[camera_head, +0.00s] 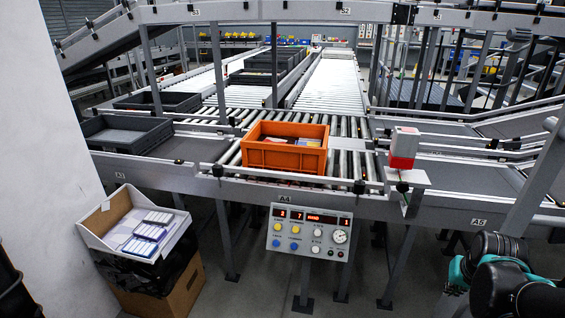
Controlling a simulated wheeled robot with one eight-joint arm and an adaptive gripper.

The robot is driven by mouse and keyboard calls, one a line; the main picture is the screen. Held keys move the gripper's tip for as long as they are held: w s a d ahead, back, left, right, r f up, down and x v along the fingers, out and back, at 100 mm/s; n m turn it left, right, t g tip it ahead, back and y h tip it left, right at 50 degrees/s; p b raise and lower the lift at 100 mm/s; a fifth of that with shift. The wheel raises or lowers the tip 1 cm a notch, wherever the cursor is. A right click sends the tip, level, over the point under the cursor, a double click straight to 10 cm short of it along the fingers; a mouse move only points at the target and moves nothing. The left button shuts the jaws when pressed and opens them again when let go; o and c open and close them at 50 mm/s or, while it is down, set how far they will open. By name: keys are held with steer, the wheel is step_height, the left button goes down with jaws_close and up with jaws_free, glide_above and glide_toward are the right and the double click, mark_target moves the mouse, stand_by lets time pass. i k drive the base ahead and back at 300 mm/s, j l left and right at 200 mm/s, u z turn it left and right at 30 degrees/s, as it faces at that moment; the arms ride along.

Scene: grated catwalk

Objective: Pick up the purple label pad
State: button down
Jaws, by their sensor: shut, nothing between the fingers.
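No purple label pad stands out clearly. A white open box (100,240) at the lower left holds several small pale pads or packs. The front pack (140,247) has a bluish-purple edge, but I cannot tell whether it is the label pad. An orange crate (268,156) on the rollers also holds small flat items, too small to identify. Part of my arm, black with teal joints, shows at the lower right. My gripper's fingers are not visible.
The white box rests on a black bag in a brown carton (185,292) by a white wall. A control panel (309,233) hangs below the conveyor's front rail. A red-and-white device (403,148) stands right of the crate. Grey trays (128,135) are at left.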

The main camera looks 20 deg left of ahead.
mark_target(148, 232)
steer(key=j, duration=0.55)
steer(key=k+j, duration=0.1)
steer(key=j, duration=0.45)
steer(key=j+u, duration=0.1)
steer(key=u, duration=0.4)
steer(key=j+u, duration=0.1)
steer(key=u, duration=0.35)
steer(key=j+u, duration=0.1)
steer(key=u, duration=0.9)
steer(key=i+l+z, duration=0.1)
steer(key=l, duration=0.25)
steer(key=i+l+z, duration=0.15)
steer(key=i+l, duration=0.15)
